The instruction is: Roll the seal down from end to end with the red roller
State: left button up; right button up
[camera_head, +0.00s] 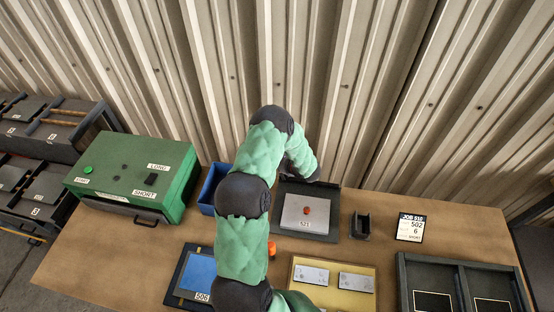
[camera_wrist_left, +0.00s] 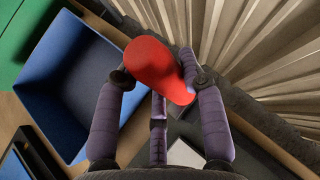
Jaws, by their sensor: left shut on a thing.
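A smooth red piece, which I take to be the red roller (camera_wrist_left: 155,68), sits between the fingers of my left gripper (camera_wrist_left: 156,78) in the left wrist view. The gripper is shut on it, above the table between the blue bin and the grey plate. In the head view my green arm hides this gripper and the roller. I cannot make out the seal. My right gripper is not in view.
A blue open bin (camera_head: 207,192) stands beside a green case (camera_head: 135,177). A yellow tray (camera_head: 333,292) with metal plates, a black holder (camera_head: 362,226), a job card (camera_head: 411,227) and a dark divided tray (camera_head: 455,262) are around. An orange cylinder (camera_head: 271,248) stands by my arm. A corrugated wall closes the back.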

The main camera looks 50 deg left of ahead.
pick_arm(q)
jog(key=shift+f+b, duration=0.85)
jog(key=shift+b, duration=0.1)
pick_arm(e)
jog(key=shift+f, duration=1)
pick_arm(q)
jog(key=shift+s+d+b, duration=0.35)
jog(key=shift+s+b, duration=0.05)
jog(key=shift+b, duration=0.05)
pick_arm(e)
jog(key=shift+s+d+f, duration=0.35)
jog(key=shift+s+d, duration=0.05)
pick_arm(q)
jog(key=shift+s+d+f, duration=0.1)
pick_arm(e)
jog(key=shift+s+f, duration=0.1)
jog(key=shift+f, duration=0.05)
